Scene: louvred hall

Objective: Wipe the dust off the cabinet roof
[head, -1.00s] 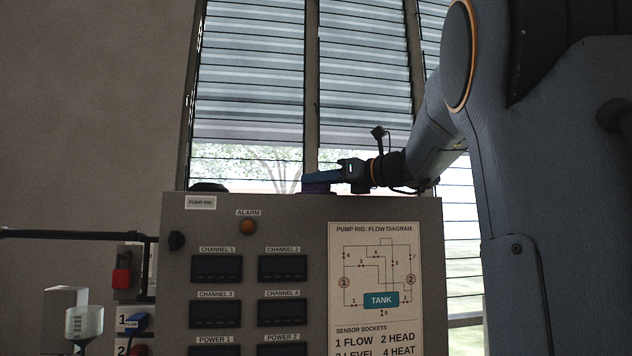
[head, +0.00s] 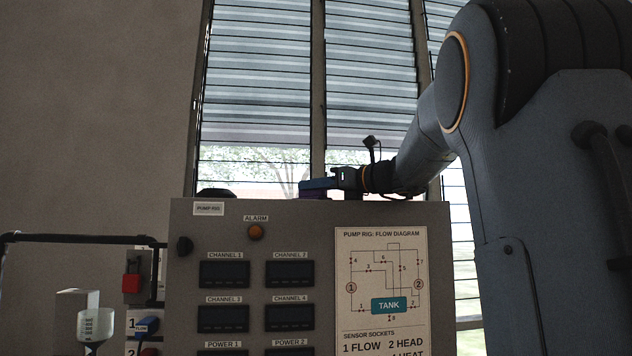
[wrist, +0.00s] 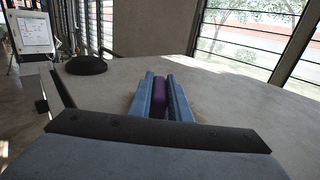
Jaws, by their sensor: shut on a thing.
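The grey cabinet (head: 215,228) stands in the middle of the head view, its front labelled PUMP RIG. Its roof (wrist: 240,95) shows from above in the wrist view as a flat grey surface. A faint brownish patch, perhaps dust, shows beside my fingers there. My gripper (head: 316,186) is low over the roof, behind the front top edge. Its blue fingers are shut on a purple block-like thing (wrist: 159,97), perhaps a sponge. The block's lower part is hidden in both views, so I cannot tell whether it touches the roof.
A black dome (wrist: 86,65) sits on the roof's left part, also visible in the head view (head: 217,193). Louvred windows (head: 260,90) stand behind the cabinet. A dark pipe (head: 80,238) and a funnel-like vessel (head: 95,325) are at left. The roof right of the fingers is clear.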

